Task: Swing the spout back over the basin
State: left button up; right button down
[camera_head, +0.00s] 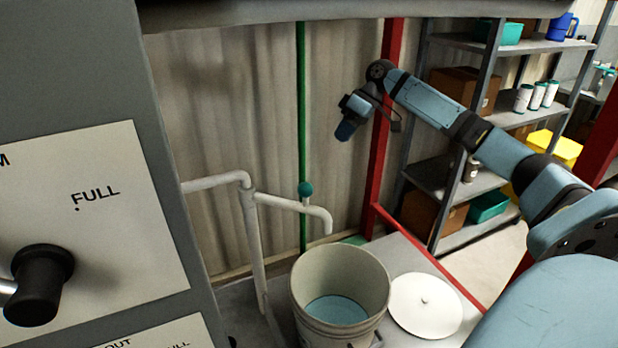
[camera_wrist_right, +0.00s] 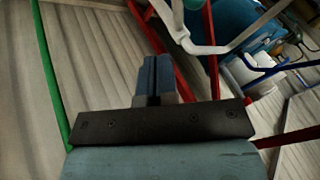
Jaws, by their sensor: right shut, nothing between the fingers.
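The spout (camera_head: 295,204) is a thin white pipe with a down-turned end, branching off an upright white pipe (camera_head: 251,235). In the head view its end shows above the far rim of a pale round bucket (camera_head: 308,292) holding blue liquid. I cannot tell whether this bucket is the basin. My right gripper (camera_head: 345,131) is shut and empty, in the air above and to the right of the spout's end, apart from it. In the right wrist view its closed fingers (camera_wrist_right: 154,75) show, with a bent white pipe (camera_wrist_right: 215,49) beyond them. My left gripper is not in view.
A green knob (camera_head: 305,189) sits by the spout near a green pole (camera_head: 302,100). A white round lid (camera_head: 425,305) lies right of the bucket. A grey panel (camera_head: 85,215) blocks the left. A red post (camera_head: 380,150) and shelves (camera_head: 455,185) stand behind my right arm.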

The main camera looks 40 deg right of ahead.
jog(key=s+a+r+x, duration=0.1)
jog(key=a+x, duration=0.1)
jog(key=x, duration=1)
jog(key=shift+s+a+f, duration=0.15)
jog(key=shift+s+a, duration=0.1)
jog(key=shift+a, duration=0.1)
jog(key=shift+p, duration=0.3)
